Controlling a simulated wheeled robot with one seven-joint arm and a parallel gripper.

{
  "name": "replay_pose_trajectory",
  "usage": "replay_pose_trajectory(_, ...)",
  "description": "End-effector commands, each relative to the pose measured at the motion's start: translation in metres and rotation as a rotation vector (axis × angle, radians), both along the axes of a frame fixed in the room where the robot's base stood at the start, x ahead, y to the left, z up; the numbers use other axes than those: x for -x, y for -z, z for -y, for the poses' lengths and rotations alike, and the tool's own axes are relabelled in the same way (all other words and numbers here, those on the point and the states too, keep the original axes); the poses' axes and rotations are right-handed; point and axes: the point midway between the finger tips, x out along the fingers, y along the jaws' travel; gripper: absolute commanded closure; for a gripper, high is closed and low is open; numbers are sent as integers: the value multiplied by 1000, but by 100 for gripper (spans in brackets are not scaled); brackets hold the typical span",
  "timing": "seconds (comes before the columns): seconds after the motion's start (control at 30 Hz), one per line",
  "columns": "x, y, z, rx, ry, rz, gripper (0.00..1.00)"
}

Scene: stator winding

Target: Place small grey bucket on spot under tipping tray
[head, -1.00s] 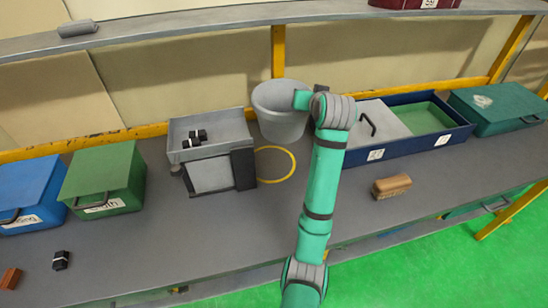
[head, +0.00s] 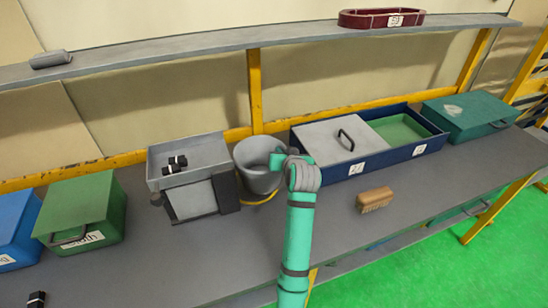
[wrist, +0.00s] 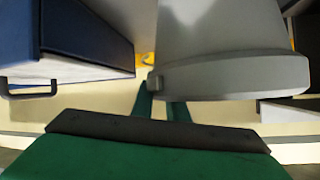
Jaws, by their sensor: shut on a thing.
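The small grey bucket (head: 257,172) is upright, right of the tipping tray (head: 172,179), and it fills much of the wrist view (wrist: 230,45). The yellow ring marking the spot (head: 262,200) shows only as an arc at the bucket's lower front; the bucket hides the rest. I cannot tell whether the bucket's base touches the bench. My gripper (head: 277,161) is shut on the bucket at its right side near the rim. In the wrist view its green fingers (wrist: 160,108) meet the bucket's edge. Small black pieces (head: 174,164) lie in the tray.
A dark blue box (head: 345,172) with a grey lid and green compartment stands right of the bucket. A brush (head: 375,199) lies in front of it. Green (head: 95,200) and blue (head: 15,230) bins stand at left.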

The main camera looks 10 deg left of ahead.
Motion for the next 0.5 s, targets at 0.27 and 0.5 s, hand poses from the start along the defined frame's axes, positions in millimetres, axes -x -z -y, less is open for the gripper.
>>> replay_pose_trajectory(0.27, 18, 8, -25, 0, 2, -2, 100)
replay_pose_trajectory(0.5, 18, 11, -25, -1, 2, 1, 100)
